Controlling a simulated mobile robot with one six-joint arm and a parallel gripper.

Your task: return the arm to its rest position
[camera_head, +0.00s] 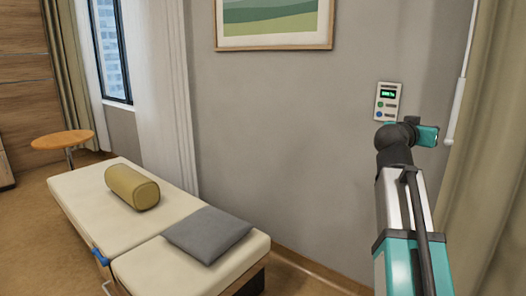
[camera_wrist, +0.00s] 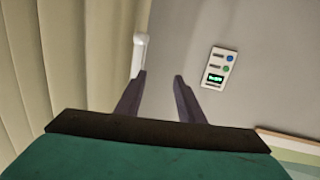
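My arm rises at the right of the head view, with its upper end in front of the wall near the curtain. My gripper (camera_wrist: 160,88) shows in the wrist view with its two dark fingers apart and nothing between them. In the head view the fingers are hidden behind or too small beside the teal wrist part. A wall panel (camera_head: 388,101) with a green display and buttons is just above and left of the arm's end. The panel (camera_wrist: 218,69) also shows in the wrist view, to the right of the fingers and apart from them.
A cream bed (camera_head: 95,195) stands at the lower left with an olive bolster (camera_head: 132,187) and a grey cushion (camera_head: 208,234). A round wooden table (camera_head: 63,140) is farther back. A beige curtain (camera_head: 490,150) and a white rod (camera_head: 456,110) are close on the right. A framed picture (camera_head: 275,24) hangs above.

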